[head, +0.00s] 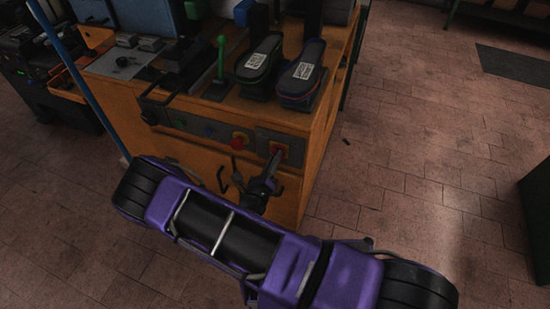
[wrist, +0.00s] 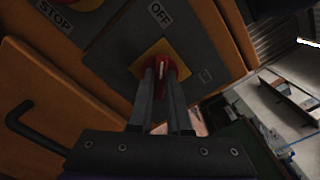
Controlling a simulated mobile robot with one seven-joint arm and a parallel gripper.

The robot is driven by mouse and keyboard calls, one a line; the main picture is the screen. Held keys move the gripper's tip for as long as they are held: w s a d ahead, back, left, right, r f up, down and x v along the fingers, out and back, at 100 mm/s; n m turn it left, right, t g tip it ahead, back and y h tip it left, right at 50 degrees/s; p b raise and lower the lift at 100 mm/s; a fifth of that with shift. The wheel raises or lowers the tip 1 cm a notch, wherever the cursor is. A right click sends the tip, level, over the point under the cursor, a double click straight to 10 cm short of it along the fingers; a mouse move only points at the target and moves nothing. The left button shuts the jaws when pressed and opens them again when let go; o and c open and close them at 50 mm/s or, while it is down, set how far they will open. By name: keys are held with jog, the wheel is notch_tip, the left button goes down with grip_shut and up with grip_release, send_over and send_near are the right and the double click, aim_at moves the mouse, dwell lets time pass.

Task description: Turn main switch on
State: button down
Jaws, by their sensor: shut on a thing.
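The main switch is a red knob on a yellow plate (wrist: 184,64), set in a grey panel (wrist: 118,62) on the front of the orange machine. In the wrist view the panel reads OFF above the knob, and a further mark at its lower right is too small to read. My gripper (wrist: 163,72) is shut on the red knob (wrist: 160,57), with one finger on each side of it. The knob carries a white line that shows between the fingertips. In the head view my gripper (head: 275,158) reaches the right end of the front panel and partly hides the switch.
A red button (head: 240,138) sits left of the switch, and the STOP label (wrist: 55,16) shows in the wrist view. A black hooked handle (wrist: 30,125) juts out below. Two shoe-like forms (head: 302,75) and a green lever (head: 221,58) stand on top.

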jog(key=shift+m, duration=0.3)
jog(key=shift+f+m+p, duration=0.1)
jog(key=shift+m+p, duration=0.2)
jog(key=shift+m, duration=8.4)
jog(key=shift+s, duration=0.1)
jog(key=c, duration=0.9)
grip_release()
jog(key=shift+o, duration=0.2)
